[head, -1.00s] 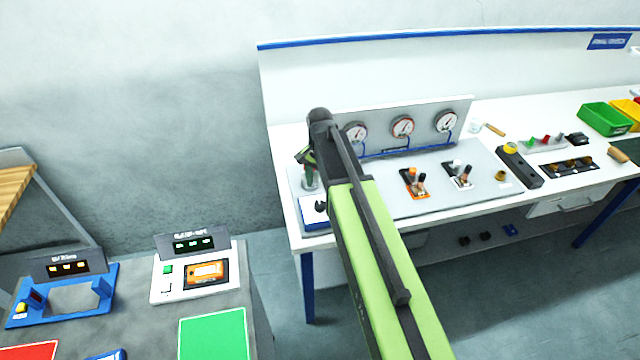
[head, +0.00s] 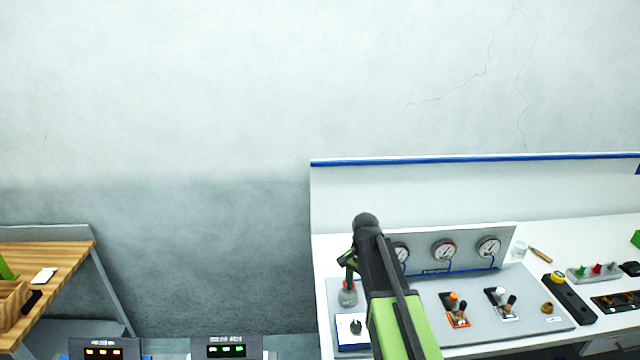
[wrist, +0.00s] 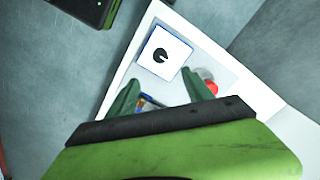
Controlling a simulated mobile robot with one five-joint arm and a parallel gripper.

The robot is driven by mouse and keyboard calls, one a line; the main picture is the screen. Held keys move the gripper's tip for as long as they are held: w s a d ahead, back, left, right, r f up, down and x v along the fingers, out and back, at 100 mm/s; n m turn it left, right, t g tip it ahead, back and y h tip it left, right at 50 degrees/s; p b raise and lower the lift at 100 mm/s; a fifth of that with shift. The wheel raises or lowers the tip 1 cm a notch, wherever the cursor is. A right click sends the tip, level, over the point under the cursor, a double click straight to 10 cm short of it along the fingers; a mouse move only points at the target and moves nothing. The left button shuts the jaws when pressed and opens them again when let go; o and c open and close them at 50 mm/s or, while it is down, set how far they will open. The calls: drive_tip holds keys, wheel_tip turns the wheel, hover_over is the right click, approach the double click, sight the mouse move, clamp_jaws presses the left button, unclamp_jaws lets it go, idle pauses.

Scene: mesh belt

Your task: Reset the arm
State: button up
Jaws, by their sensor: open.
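My arm, green and black, reaches up from the bottom of the head view over the left part of the white workbench (head: 326,268). My gripper (head: 345,270) shows small at the arm's far end, partly hidden by the arm. In the wrist view my gripper (wrist: 158,88) has its two green fingers spread apart, with nothing between them. Beyond the fingers lies the corner of the bench, with a white and blue box with a black knob (wrist: 160,53) on it. A red-topped object (wrist: 211,88) is beside the right finger.
A grey panel with several gauges (head: 444,250) stands on the bench, with orange and white lever switches (head: 456,311) in front. A wooden table (head: 62,262) is at the left. Two consoles with small displays (head: 226,346) are at the bottom. Floor shows between table and bench.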

drive_tip(key=s+f+n+b, duration=0.4)
drive_tip(key=s+f+b, duration=0.3)
drive_tip(key=f+b, duration=0.2)
drive_tip(key=s+a+f+n+b, duration=0.1)
drive_tip(key=s+f+n+b, duration=0.4)
drive_tip(key=f, duration=0.5)
drive_tip(key=s+b, duration=0.2)
drive_tip(key=b, duration=0.1)
drive_tip(key=shift+s+f+b, duration=0.15)
drive_tip(key=shift+s+b, duration=0.05)
drive_tip(key=shift+b, duration=0.15)
